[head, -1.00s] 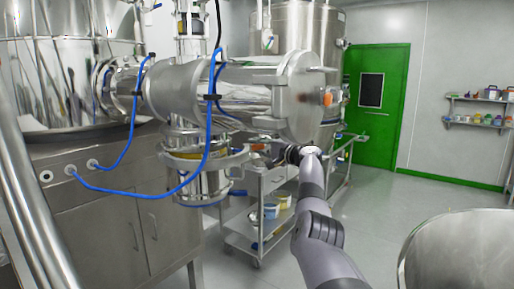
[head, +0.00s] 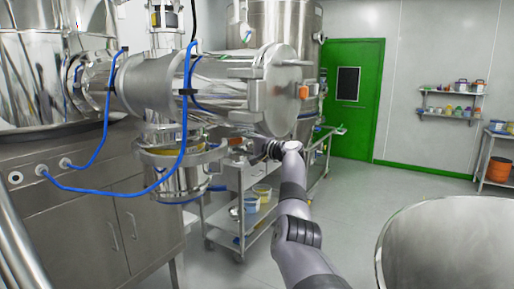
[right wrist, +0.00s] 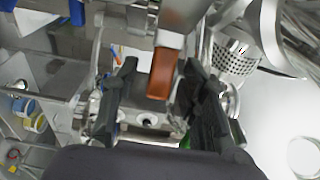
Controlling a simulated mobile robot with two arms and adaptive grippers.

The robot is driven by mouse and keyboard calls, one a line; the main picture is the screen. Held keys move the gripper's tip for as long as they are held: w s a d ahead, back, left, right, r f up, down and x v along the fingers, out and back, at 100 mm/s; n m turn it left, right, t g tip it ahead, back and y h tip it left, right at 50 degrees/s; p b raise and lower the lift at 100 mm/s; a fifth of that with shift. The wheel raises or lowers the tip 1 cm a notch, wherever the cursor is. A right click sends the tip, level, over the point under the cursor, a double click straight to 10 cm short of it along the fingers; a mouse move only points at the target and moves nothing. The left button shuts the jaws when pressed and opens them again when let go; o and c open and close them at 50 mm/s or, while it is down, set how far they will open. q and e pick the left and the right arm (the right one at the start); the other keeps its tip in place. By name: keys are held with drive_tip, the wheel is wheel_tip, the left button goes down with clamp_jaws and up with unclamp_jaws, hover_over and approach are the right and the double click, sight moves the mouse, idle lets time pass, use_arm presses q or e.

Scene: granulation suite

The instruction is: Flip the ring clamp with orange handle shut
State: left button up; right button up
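The ring clamp (head: 182,152) goes round the vertical steel pipe section under the horizontal cylinder. Its orange handle (head: 237,141) sticks out to the right, toward my right gripper (head: 264,149). In the right wrist view the orange handle (right wrist: 161,80) lies between the two dark fingers of my right gripper (right wrist: 160,66). The fingers are apart, with a gap on each side of the handle. A steel bracket (right wrist: 148,120) shows behind the handle. The ring's seating is too small to judge. My left gripper is in neither current view.
The horizontal cylinder (head: 225,85) with blue hoses hangs just above the clamp. A steel trolley (head: 225,215) with tubs stands behind my right arm. A steel bowl-shaped vessel (head: 450,245) is at lower right. Open floor (head: 350,190) lies between.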

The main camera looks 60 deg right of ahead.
drive_tip(key=s+a, duration=0.1)
drive_tip(key=s, duration=0.9)
drive_tip(key=shift+a, duration=0.1)
